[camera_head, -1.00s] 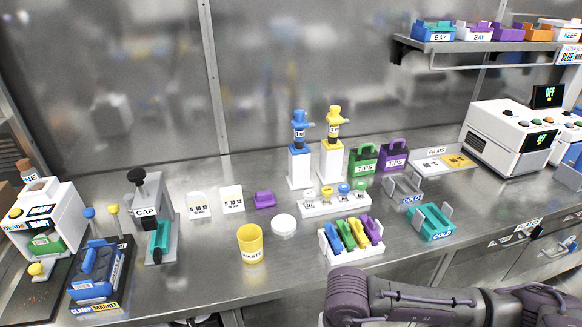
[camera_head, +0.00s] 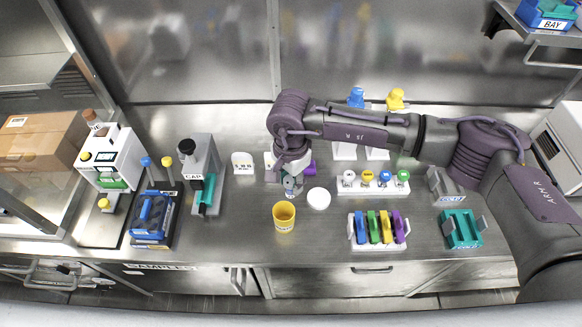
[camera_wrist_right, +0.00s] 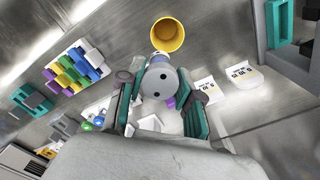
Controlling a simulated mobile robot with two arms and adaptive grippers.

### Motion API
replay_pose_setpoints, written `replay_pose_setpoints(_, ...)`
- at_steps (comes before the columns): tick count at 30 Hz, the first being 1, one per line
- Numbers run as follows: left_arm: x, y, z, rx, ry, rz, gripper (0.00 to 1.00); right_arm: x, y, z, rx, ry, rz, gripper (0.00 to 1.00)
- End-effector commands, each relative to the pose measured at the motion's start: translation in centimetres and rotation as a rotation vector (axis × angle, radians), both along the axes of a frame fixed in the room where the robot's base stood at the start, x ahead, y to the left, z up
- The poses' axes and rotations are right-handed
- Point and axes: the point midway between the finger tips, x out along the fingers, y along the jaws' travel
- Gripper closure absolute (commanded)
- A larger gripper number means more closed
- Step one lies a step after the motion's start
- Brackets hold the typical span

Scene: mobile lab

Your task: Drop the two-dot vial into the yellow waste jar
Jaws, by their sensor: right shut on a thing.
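The yellow waste jar (camera_head: 284,219) stands upright and open on the bench in the head view; it also shows at the top of the right wrist view (camera_wrist_right: 168,36). My right gripper (camera_head: 291,186) points down just behind the jar. In the right wrist view, my right gripper (camera_wrist_right: 160,92) is shut on the two-dot vial (camera_wrist_right: 162,80), whose round grey top bears two dark dots. The vial is beside the jar's mouth in that view, not inside it. Its lower part is hidden. My left gripper is not in view.
A white round lid (camera_head: 319,198) lies right of the jar. A rack of coloured pieces (camera_head: 372,243) and a white holder with coloured caps (camera_head: 385,187) are further right. The capper (camera_head: 201,170) stands left. Bench between capper and jar is clear.

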Motion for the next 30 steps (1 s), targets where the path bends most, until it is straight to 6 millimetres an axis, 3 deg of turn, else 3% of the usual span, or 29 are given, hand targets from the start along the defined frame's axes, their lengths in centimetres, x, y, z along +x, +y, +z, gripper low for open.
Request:
replay_pose_setpoints(15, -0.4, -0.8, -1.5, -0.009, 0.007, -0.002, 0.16, -0.1, 0.0, -5.4, 0.001, 0.001, 0.002, 0.91)
replay_pose_setpoints(25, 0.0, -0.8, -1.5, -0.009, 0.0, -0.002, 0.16, -0.1, 0.0, -5.9, 0.0, 0.0, 0.002, 0.91)
replay_pose_setpoints(26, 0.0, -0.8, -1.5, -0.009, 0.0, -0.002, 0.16, -0.1, 0.0, -5.9, 0.0, 0.0, 0.002, 0.64)
replay_pose_setpoints(30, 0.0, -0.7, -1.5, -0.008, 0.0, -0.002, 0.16, -0.1, 0.0, -5.8, 0.0, 0.0, 0.002, 0.4)
